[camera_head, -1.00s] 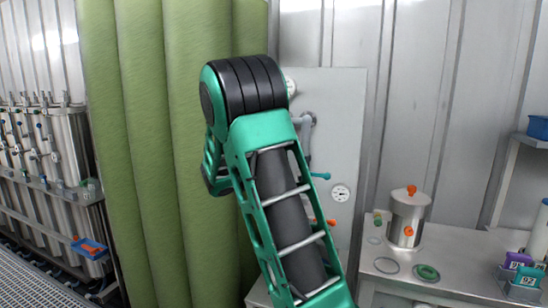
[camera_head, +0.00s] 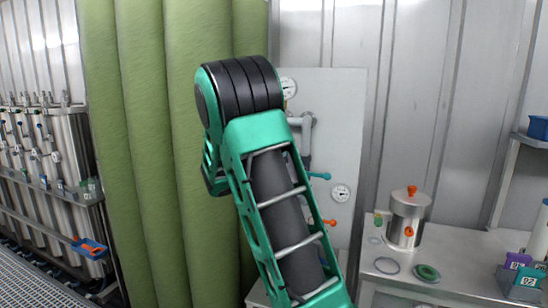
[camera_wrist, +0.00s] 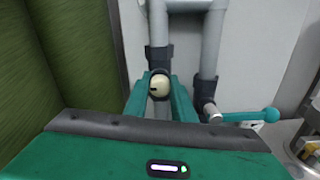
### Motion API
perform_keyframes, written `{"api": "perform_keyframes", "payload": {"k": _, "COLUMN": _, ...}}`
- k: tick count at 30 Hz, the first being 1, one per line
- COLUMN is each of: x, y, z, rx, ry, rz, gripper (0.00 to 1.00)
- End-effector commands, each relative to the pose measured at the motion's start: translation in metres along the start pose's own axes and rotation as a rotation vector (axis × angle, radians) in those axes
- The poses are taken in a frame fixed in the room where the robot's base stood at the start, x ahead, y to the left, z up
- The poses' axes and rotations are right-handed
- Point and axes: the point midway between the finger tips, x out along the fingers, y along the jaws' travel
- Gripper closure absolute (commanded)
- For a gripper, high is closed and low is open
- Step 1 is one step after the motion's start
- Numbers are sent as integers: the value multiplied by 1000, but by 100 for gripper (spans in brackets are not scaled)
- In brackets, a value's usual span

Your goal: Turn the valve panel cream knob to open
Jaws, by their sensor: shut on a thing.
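The cream knob (camera_wrist: 160,86) shows in the wrist view on a dark valve body below a grey pipe. My gripper (camera_wrist: 160,97) has its two teal fingers on either side of the knob and is shut on it. A dark line marks the knob's face. In the head view my arm hides the knob and my gripper. The pale valve panel (camera_head: 340,115) stands against the metal wall, with its left part behind my arm.
A green curtain (camera_head: 165,130) hangs at left. A bench (camera_head: 390,290) with a metal vessel (camera_head: 407,218) stands at right.

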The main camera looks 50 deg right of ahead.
Motion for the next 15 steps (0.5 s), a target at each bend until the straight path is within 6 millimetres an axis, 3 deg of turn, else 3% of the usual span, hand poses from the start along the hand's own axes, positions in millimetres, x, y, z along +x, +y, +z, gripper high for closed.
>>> {"api": "perform_keyframes", "payload": {"k": 7, "x": -3, "y": 6, "z": -6, "rx": 0, "ry": 11, "rz": 11, "gripper": 99}}
{"api": "perform_keyframes", "payload": {"k": 8, "x": -3, "y": 6, "z": -6, "rx": 0, "ry": 11, "rz": 11, "gripper": 72}}
{"api": "perform_keyframes", "payload": {"k": 9, "x": -3, "y": 6, "z": -6, "rx": 1, "ry": 11, "rz": 11, "gripper": 63}}
{"api": "perform_keyframes", "payload": {"k": 10, "x": -3, "y": 5, "z": -6, "rx": 1, "ry": 10, "rz": 11, "gripper": 58}}
{"api": "perform_keyframes", "payload": {"k": 15, "x": -1, "y": 3, "z": -3, "rx": 1, "ry": 6, "rz": 6, "gripper": 58}}
